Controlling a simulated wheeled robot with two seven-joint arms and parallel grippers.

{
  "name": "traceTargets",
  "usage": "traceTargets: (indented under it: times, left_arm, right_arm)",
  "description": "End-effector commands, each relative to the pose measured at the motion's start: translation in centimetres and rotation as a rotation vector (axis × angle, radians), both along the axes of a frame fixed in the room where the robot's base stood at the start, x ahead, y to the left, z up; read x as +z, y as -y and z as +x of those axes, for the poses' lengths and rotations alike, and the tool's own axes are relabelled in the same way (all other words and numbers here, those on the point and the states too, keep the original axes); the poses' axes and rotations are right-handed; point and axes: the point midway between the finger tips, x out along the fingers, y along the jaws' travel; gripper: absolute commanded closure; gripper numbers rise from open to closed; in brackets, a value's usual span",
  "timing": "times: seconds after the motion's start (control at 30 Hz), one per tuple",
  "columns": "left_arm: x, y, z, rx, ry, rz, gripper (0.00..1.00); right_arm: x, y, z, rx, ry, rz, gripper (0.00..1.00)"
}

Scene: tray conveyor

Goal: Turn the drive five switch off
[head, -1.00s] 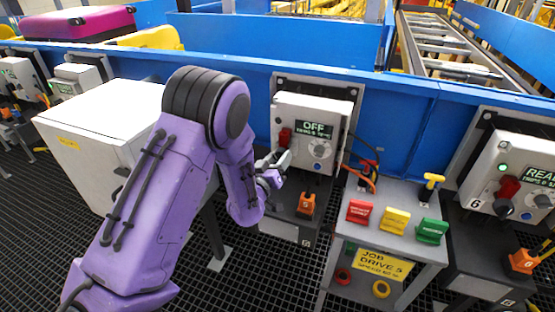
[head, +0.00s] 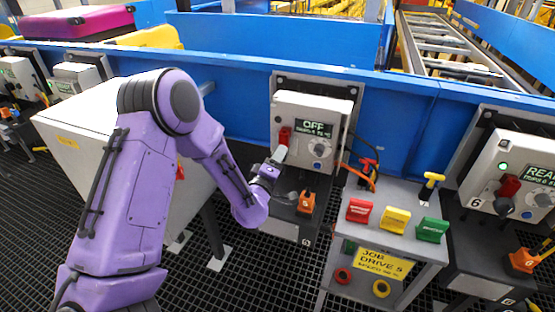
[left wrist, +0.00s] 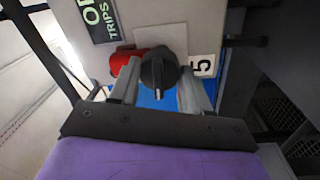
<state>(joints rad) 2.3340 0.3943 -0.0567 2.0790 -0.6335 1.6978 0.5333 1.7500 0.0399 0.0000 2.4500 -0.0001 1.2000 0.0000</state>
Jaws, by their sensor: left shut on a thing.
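The drive five box (head: 340,107) is light grey and hangs on the blue conveyor side. Its display (head: 318,128) reads OFF. On its left side is a red switch part (head: 285,135). In the left wrist view, a black knob (left wrist: 158,68) shows beside the red part (left wrist: 124,58) and a "5" label (left wrist: 204,66). My left gripper (head: 279,155) is at the lower left of the box. The wrist view shows its fingers (left wrist: 158,90) on both sides of the black knob, shut on it. My right gripper is not in view.
A grey-blue dial (head: 319,149) sits right of the switch. An orange padlock-like piece (head: 306,202) is below the box. A stand (head: 352,208) with red, yellow and green tags is at the right. A white cabinet (head: 80,125) stands behind my left arm.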

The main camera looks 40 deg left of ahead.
Motion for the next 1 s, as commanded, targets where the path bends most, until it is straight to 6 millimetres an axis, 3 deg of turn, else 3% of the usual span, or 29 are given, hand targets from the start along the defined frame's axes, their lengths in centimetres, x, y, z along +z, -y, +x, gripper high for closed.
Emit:
traceTargets:
  times: [0.3, 0.8, 0.83, 0.87, 0.9, 1.0]
  left_arm:
    - [-0.05, 0.01, -0.01, 0.0, 0.021, -0.095, 0.83]
    - [-0.06, 0.02, -0.02, 0.0, 0.025, -0.109, 0.83]
    - [-0.06, 0.02, -0.02, 0.0, 0.025, -0.109, 0.43]
    - [-0.06, 0.02, -0.02, 0.0, 0.025, -0.109, 0.33]
    - [-0.06, 0.02, -0.02, 0.0, 0.025, -0.109, 0.27]
    - [-0.05, 0.03, -0.01, 0.0, 0.025, -0.109, 0.27]
  right_arm:
    - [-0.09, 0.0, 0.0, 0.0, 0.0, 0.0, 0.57]
    - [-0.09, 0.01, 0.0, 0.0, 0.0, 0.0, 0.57]
    - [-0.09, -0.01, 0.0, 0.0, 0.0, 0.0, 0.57]
    - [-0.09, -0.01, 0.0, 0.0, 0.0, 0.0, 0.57]
    - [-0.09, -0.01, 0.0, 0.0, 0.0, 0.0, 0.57]
    - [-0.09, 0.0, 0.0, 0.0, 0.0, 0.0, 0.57]
